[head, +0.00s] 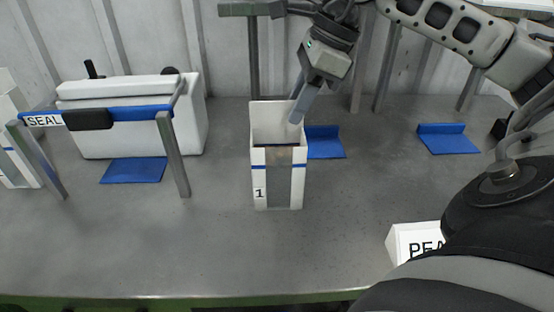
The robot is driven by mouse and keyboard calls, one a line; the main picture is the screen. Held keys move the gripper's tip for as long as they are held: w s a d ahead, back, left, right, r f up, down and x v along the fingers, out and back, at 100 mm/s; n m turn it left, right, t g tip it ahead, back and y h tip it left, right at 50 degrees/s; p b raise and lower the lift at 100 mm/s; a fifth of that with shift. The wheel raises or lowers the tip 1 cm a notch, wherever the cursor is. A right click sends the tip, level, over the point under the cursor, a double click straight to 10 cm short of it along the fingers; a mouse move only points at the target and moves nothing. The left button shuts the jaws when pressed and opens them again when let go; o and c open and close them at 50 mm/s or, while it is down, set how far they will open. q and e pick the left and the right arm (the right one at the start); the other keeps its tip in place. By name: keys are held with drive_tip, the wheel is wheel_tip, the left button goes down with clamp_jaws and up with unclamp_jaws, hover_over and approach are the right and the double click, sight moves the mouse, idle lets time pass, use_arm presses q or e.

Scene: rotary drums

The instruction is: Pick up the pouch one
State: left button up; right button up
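The pouch one (259,192) is a tall white open-topped container marked "1". It has a blue stripe and a grey front panel, and it stands upright on the grey table in the middle of the head view. My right gripper (298,116) comes down from above, its fingers overlapping the right side of the pouch's open top. I cannot tell whether the fingers touch the rim or are around its wall. The fingers are seen edge-on, so their gap is hidden. My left gripper is out of view.
At left stands a white machine (190,120) behind a blue bar marked "SEAL" (140,113) on metal legs. Blue pads lie at left (133,171), behind the pouch (325,143) and at right (448,140). A white sign (402,245) reading "PEA" is partly hidden. The table front is clear.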

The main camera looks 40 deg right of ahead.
sight(273, 115)
drive_tip(key=a, duration=0.1)
drive_tip(key=w+p, duration=0.1)
drive_tip(key=w+a+p, duration=0.1)
drive_tip(key=shift+w+a+r, duration=0.1)
drive_tip(key=shift+a+r, duration=0.15)
drive_tip(key=shift+a, duration=0.1)
drive_tip(key=shift+x, duration=1)
drive_tip(key=shift+f+b, duration=0.3)
drive_tip(key=shift+f, duration=0.35)
drive_tip(key=shift+d, duration=0.1)
clamp_jaws()
drive_tip(key=shift+r, duration=0.1)
